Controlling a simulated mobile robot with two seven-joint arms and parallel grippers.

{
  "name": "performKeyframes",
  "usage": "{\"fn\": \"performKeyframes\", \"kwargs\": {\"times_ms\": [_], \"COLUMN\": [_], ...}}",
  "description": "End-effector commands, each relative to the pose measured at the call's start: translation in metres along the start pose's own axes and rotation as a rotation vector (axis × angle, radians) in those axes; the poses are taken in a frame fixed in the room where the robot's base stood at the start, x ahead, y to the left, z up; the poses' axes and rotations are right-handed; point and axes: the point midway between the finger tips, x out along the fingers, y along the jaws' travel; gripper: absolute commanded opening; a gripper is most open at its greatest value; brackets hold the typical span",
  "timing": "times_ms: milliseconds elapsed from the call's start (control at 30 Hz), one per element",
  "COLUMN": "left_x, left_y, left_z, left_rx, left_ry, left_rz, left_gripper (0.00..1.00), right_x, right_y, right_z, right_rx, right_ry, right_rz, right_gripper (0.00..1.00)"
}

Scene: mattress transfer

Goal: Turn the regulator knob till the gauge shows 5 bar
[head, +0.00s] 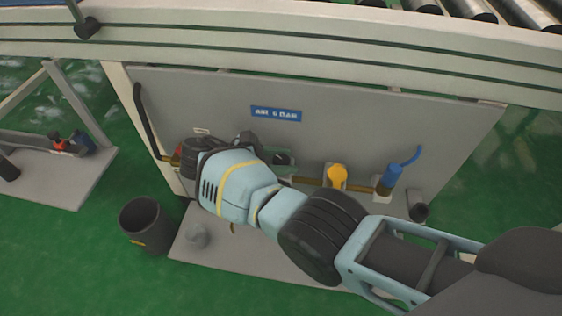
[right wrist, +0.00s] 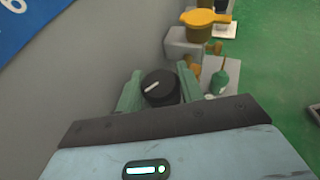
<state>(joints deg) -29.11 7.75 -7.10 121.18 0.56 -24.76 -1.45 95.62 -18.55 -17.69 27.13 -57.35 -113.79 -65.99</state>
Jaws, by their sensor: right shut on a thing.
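The regulator knob (right wrist: 160,87) is a round black cap with a white pointer line, seen in the right wrist view. The line slants, its right end higher. My right gripper (right wrist: 159,84) has its two green fingers on either side of the knob and is shut on it. In the head view, my right arm reaches in from the right to the grey panel (head: 360,125) and covers the knob. A blue sign (head: 276,114) on the panel reads "AIR 5 BAR". I cannot make out the gauge face or its needle in either view. My left gripper is out of view.
A yellow-handled valve (head: 337,176) and a blue fitting with a hose (head: 391,178) sit to the right along the pipe. A black bin (head: 147,222) stands on the green floor at left. A conveyor frame (head: 300,45) runs above the panel.

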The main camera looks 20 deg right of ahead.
Motion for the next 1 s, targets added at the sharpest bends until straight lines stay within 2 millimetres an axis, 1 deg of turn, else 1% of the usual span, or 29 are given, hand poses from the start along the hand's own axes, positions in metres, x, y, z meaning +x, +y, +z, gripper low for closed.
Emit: {"fn": "performKeyframes", "kwargs": {"times_ms": [433,467,500,533,867,1000], "left_x": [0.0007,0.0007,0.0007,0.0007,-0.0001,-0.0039], "left_y": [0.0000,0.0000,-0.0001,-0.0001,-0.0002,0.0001], "left_z": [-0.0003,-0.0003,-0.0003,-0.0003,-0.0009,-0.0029], "left_rx": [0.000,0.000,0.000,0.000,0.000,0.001], "left_ry": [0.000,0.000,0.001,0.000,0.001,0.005], "left_rz": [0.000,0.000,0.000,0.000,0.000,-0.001], "left_gripper": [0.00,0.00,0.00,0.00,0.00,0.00], "right_x": [0.0004,0.0004,0.0004,0.0004,0.0005,0.0022], "right_y": [-0.0011,-0.0011,-0.0010,-0.0010,-0.0005,-0.0016], "right_z": [-0.0015,-0.0015,-0.0015,-0.0014,0.0003,0.0036], "right_rx": [0.000,0.000,0.000,0.000,0.003,0.003], "right_ry": [0.003,0.003,0.003,0.003,0.001,0.001], "right_rz": [-0.012,-0.011,-0.011,-0.011,-0.010,-0.011], "right_gripper": [0.15,0.39,0.44,0.47,0.47,0.47]}}
